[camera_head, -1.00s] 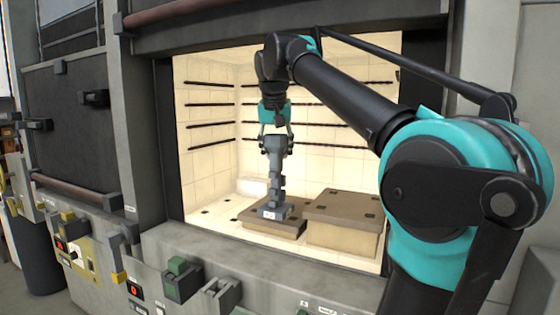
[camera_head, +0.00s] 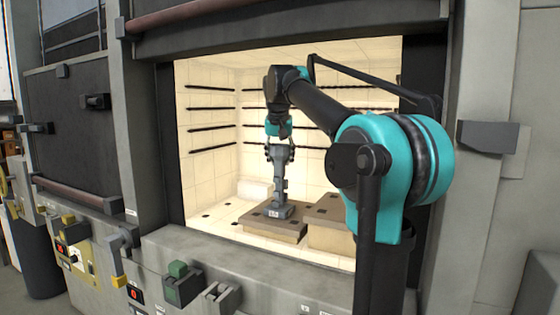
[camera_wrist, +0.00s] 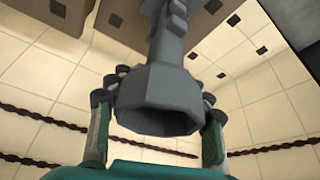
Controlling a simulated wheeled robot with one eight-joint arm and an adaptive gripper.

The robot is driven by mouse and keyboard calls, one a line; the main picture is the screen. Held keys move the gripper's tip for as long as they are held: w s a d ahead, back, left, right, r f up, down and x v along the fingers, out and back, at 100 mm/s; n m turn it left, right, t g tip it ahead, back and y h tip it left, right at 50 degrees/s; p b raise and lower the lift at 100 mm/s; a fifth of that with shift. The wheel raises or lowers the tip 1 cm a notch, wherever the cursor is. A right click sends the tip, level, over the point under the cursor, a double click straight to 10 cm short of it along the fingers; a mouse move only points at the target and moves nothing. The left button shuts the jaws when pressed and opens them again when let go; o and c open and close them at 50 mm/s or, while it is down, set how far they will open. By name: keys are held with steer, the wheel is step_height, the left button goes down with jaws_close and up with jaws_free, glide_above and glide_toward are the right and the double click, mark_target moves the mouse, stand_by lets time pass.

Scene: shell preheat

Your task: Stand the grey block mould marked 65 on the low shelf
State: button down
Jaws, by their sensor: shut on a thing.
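The grey block mould (camera_head: 279,187) is upright in the lit chamber, with a stepped narrow body and a wider foot. A small pale label shows on its foot, too small to read. My gripper (camera_head: 280,153) is shut on its top end from above. In the wrist view my gripper (camera_wrist: 157,105) has a finger on each side of the mould's wide grey end (camera_wrist: 160,92). The low shelf (camera_head: 283,234), a brown-topped slab, lies under the mould's foot. I cannot tell whether the foot touches it or hangs just above.
A taller brown-topped block (camera_head: 327,237) stands close to the right of the low shelf. Dark rods run along the pale tiled walls (camera_head: 210,150). The chamber's front sill (camera_head: 220,262) and dark right frame (camera_head: 425,75) bound the opening. Pale floor is free left of the shelf.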

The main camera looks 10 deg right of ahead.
mark_target(280, 151)
steer(key=shift+f, duration=0.2)
steer(key=c, duration=0.6)
jaws_free()
steer(key=shift+c, duration=0.2)
steer(key=v, duration=0.3)
steer(key=shift+s+a+r, duration=0.1)
steer(key=shift+s+r, duration=0.1)
steer(key=shift+s, duration=0.2)
steer(key=s+a, duration=0.2)
steer(key=s, duration=0.9)
steer(key=shift+a, duration=0.35)
steer(key=shift+f, duration=0.1)
